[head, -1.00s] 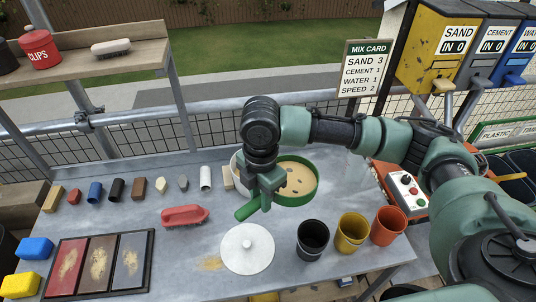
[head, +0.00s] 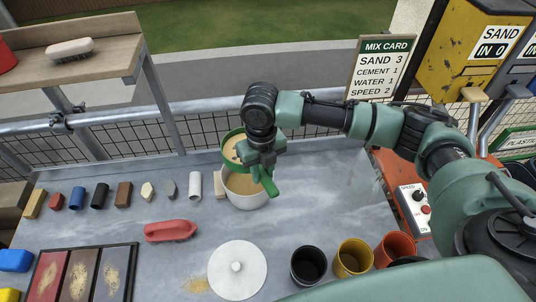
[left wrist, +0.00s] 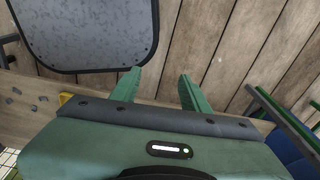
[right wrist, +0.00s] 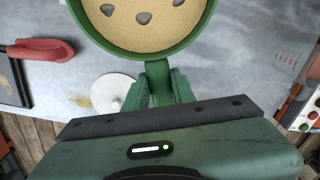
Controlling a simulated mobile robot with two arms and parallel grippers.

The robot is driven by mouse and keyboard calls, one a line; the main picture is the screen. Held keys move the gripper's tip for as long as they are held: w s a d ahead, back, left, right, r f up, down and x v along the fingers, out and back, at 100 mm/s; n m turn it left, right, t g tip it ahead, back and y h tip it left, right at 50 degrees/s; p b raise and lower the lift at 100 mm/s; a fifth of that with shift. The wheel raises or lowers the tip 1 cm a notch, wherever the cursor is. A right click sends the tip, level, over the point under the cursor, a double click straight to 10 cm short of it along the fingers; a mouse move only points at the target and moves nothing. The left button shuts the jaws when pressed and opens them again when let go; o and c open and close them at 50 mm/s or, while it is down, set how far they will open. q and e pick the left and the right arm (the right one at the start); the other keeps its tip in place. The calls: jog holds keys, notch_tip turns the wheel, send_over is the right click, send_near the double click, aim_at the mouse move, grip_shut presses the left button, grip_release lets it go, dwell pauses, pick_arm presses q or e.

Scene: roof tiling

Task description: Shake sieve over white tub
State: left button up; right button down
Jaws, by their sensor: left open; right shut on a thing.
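The green sieve (head: 231,146) is above the white tub (head: 247,198), tilted, over the tub's left and back part in the head view. My right gripper (head: 262,165) is shut on the sieve's green handle (head: 269,186). In the right wrist view the sieve (right wrist: 146,22) holds tan sand with several dark grey stones, and my right gripper (right wrist: 159,83) closes around its handle. The sieve and gripper hide part of the tub's mouth; tan material shows inside the tub. My left gripper (left wrist: 160,90) is open and empty over wooden planks, and is not in the head view.
The mix card (head: 384,68) stands behind.

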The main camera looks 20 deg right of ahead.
jog(key=shift+w, duration=0.1)
jog(key=shift+s+a, duration=0.15)
jog(key=shift+s, duration=0.05)
jog(key=shift+s+a+f+b, duration=0.45)
jog(key=shift+f+b, duration=0.2)
jog(key=shift+b, duration=0.55)
pick_arm(q)
notch_tip(320, 180, down, 6)
jog(key=s+a+b, duration=0.1)
jog(key=s+b, duration=0.1)
jog(key=b, duration=0.1)
jog(key=shift+r, duration=0.2)
pick_arm(e)
jog(key=f, duration=0.3)
jog(key=shift+w+d, duration=0.15)
jog(key=shift+d, duration=0.1)
pick_arm(q)
jog(key=shift+a, duration=0.1)
pick_arm(e)
jog(key=shift+w, duration=0.25)
pick_arm(q)
jog(key=shift+w+r, duration=0.1)
pick_arm(e)
jog(key=shift+w, duration=0.65)
